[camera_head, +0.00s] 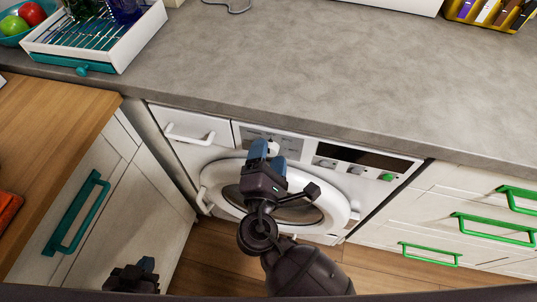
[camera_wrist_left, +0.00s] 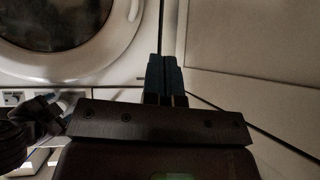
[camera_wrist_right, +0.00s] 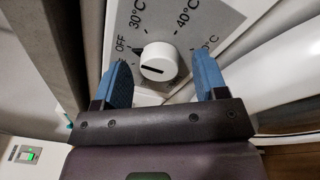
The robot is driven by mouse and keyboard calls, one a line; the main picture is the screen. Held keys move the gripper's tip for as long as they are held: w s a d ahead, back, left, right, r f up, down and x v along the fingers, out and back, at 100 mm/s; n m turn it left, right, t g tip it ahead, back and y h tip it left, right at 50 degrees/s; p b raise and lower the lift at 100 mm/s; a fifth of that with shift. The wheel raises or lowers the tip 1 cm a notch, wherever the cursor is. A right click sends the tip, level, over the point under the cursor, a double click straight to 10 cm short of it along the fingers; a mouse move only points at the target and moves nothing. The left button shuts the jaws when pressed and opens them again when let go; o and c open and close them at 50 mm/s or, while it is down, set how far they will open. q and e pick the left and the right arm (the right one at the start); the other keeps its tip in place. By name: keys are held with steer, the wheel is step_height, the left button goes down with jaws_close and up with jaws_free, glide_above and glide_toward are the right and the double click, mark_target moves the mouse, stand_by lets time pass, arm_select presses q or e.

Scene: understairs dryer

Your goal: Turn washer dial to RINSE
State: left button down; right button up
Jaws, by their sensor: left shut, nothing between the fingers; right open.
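The white washer (camera_head: 215,155) stands under the counter, with its round door (camera_head: 335,205) below the control panel. A white round dial (camera_wrist_right: 160,57) on a grey plate shows in the right wrist view, with a dark mark beside OFF and the labels 30°C and 40°C around it. No RINSE label is readable. My right gripper (camera_head: 265,152) is open in front of the panel; in its wrist view its blue fingers (camera_wrist_right: 162,80) stand either side of the dial. Contact cannot be told. My left gripper (camera_head: 146,264) is shut and empty, low at the left; it also shows in its wrist view (camera_wrist_left: 165,62).
Smaller knobs (camera_head: 325,162) and a green knob (camera_head: 387,177) sit further right on the panel. The grey counter (camera_head: 350,85) overhangs the washer. A teal-handled cabinet (camera_head: 115,215) stands left, green-handled drawers (camera_head: 430,215) right. Wooden floor shows below.

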steer(key=c, duration=0.9)
steer(key=shift+r+p, duration=0.15)
steer(key=shift+p, duration=0.2)
steer(key=n+p, duration=0.2)
steer(key=p, duration=0.1)
steer(key=shift+w+r, duration=0.1)
steer(key=shift+r, duration=0.3)
steer(key=n+p, duration=0.2)
steer(key=p, duration=0.1)
steer(key=shift+n+p, duration=0.3)
steer(key=shift+p, duration=0.05)
steer(key=shift+f+n+g+p, duration=0.15)
steer(key=shift+n+g+p, duration=0.25)
steer(key=shift+n+p, duration=0.75)
arm_select(q)
step_height(320, 180, up, 10)
steer(key=t+p, duration=0.1)
steer(key=shift+a+f+p, duration=0.15)
steer(key=shift+f+p, duration=0.05)
steer(key=shift+p, duration=0.15)
arm_select(e)
steer(key=shift+f+n, duration=0.2)
steer(key=shift+n, duration=0.45)
steer(key=shift+f, duration=0.15)
